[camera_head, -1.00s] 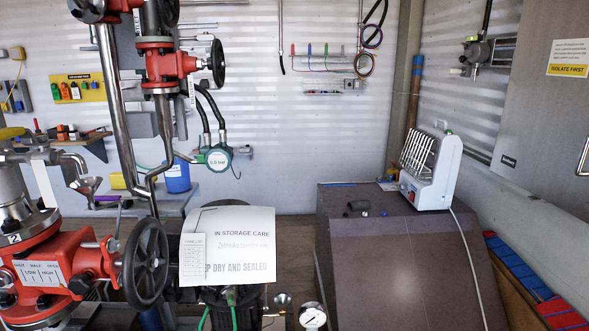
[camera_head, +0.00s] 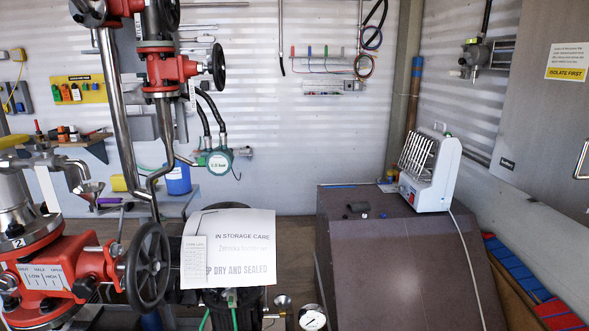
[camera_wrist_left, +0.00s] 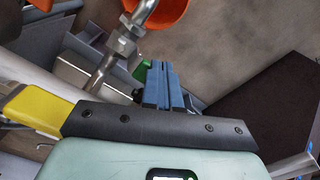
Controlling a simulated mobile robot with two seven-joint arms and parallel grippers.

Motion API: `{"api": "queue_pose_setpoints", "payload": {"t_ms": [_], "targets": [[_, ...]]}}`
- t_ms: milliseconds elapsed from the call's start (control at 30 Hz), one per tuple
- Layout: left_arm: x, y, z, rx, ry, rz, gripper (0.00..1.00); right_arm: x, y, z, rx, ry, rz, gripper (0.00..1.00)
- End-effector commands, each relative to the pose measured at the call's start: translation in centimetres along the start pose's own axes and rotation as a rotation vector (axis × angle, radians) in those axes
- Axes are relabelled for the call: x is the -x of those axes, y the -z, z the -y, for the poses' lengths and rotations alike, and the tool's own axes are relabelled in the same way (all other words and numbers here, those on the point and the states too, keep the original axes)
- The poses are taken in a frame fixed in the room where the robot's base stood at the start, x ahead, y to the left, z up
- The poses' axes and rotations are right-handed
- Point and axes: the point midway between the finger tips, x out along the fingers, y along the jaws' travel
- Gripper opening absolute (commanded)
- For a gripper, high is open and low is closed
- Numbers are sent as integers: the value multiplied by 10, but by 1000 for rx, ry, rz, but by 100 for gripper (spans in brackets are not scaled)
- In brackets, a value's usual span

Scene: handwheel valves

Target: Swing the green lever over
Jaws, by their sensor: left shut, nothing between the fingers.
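In the left wrist view, my left gripper (camera_wrist_left: 164,86) has its blue fingers together, with nothing between them. A small green piece (camera_wrist_left: 145,68) shows just left of the fingers, mostly hidden behind them. It may be the green lever; I cannot tell whether the fingers touch it. A metal pipe fitting (camera_wrist_left: 122,45) and an orange round part (camera_wrist_left: 160,10) lie beyond. In the head view I cannot make out the lever for certain. Neither gripper can be made out there.
A red valve (camera_head: 70,262) with a black handwheel (camera_head: 148,265) stands at lower left; another red valve (camera_head: 165,68) is above. A paper sign (camera_head: 238,250) covers equipment at bottom centre. A dark sloped cabinet (camera_head: 400,255) carries a white heater (camera_head: 430,172).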

Motion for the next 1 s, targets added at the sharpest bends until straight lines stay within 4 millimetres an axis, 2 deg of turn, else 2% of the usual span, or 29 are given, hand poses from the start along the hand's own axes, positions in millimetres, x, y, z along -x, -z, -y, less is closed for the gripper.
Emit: {"api": "queue_pose_setpoints", "payload": {"t_ms": [1000], "targets": [[-1,-28,-14,0,1,1,0,12,-1,2,1,1,-3,0]]}}
